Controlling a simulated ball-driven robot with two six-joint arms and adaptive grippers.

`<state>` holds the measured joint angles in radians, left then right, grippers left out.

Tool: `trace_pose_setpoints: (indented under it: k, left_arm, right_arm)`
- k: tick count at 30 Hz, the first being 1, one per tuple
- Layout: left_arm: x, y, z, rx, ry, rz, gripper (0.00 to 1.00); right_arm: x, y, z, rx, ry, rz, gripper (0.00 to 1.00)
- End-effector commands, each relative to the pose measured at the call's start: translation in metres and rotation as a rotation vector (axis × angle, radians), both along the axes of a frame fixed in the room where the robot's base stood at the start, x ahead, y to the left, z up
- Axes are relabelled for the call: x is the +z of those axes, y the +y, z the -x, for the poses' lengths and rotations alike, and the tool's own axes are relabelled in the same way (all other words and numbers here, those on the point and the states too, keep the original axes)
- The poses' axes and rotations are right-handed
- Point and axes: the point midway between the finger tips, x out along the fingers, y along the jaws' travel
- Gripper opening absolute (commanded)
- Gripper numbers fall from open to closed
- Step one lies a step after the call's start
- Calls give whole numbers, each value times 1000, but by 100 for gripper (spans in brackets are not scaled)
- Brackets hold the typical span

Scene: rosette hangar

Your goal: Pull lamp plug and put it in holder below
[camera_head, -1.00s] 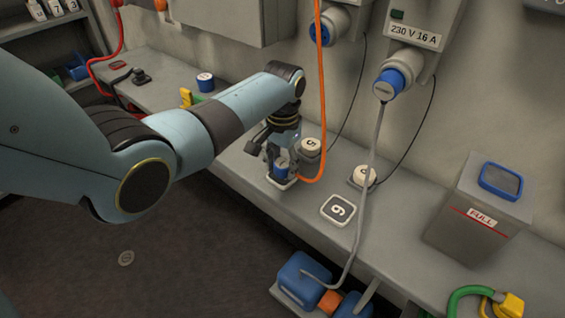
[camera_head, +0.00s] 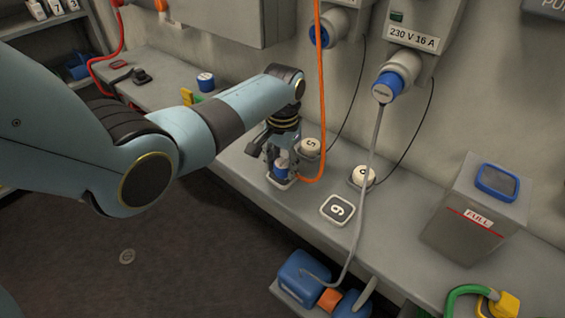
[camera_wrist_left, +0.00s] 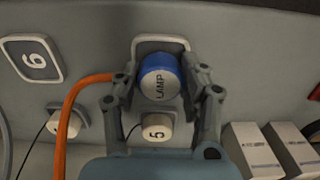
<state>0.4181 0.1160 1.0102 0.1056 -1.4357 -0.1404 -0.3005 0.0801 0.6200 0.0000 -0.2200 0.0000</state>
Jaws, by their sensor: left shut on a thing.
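The lamp plug (camera_head: 281,172) is blue with the word LAMP on its end, which reads in the left wrist view (camera_wrist_left: 160,84). An orange cable (camera_head: 320,100) runs from it. My left gripper (camera_head: 279,162) is shut on the plug, with one finger on each side of it. The plug is upright at the light-rimmed holder (camera_wrist_left: 160,43) on the bench, below the left wall socket (camera_head: 338,22). Whether it is fully seated cannot be told, since the fingers and plug hide the holder's opening. My right gripper is not in view.
A second plug with a grey cable (camera_head: 375,130) sits in the 230 V 16 A socket (camera_head: 402,68). Holder 6 (camera_head: 337,209) is empty-looking on the bench. Round white caps (camera_head: 311,146) on black cords lie behind. A grey FULL bin (camera_head: 470,215) stands right.

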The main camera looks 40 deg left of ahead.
Motion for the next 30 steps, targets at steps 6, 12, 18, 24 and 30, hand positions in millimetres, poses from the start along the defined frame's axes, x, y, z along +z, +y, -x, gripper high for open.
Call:
trace_pose_setpoints:
  k: [6, 12, 18, 24, 30]
  left_arm:
    - [-5, 0, 0, 0, 0, 0, 0]
    - [-7, 0, 0, 0, 0, 0, 46]
    - [-7, 0, 0, 0, 0, 0, 69]
    - [-7, 0, 0, 0, 0, 0, 69]
    - [7, 0, -1, 0, -3, 0, 69]
  right_arm:
    - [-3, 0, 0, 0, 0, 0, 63]
    - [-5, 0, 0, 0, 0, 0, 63]
    - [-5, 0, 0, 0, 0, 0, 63]
    - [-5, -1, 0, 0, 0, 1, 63]
    - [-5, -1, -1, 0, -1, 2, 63]
